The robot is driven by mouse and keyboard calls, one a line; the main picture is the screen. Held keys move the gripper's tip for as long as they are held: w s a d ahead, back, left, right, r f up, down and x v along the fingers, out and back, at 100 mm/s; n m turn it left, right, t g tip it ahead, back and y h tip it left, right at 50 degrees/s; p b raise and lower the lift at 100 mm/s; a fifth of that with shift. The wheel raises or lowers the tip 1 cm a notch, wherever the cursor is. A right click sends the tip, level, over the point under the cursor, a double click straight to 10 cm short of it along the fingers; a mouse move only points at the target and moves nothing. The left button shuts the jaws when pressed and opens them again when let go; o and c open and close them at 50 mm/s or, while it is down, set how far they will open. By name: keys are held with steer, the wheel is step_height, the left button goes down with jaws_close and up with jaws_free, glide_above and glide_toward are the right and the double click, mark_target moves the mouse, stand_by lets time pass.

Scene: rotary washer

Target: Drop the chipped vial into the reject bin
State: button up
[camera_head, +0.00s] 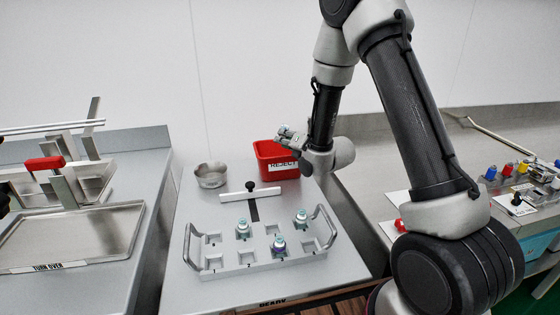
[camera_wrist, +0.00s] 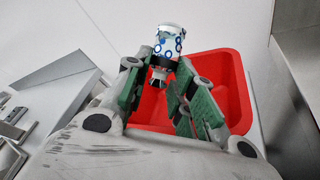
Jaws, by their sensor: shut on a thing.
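My gripper (camera_head: 290,139) is shut on a vial and holds it beside the upper edge of the red reject bin (camera_head: 268,153). In the wrist view the vial (camera_wrist: 169,42) is white with blue rings and a teal end, clasped between the fingertips of my gripper (camera_wrist: 166,66). The red bin (camera_wrist: 235,75) shows behind and below the fingers there, its inside partly hidden. I cannot make out a chip on the held vial.
A grey rack (camera_head: 234,261) with handles holds three vials (camera_head: 243,228) among empty pockets. A metal bowl (camera_head: 211,181) stands left of the bin. A tray fixture (camera_head: 75,240) is at left, and a bench with coloured parts (camera_head: 508,171) at right.

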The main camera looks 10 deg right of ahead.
steer(key=o, duration=0.9)
steer(key=shift+o, duration=0.2)
steer(key=shift+r, duration=0.15)
step_height(320, 180, up, 10)
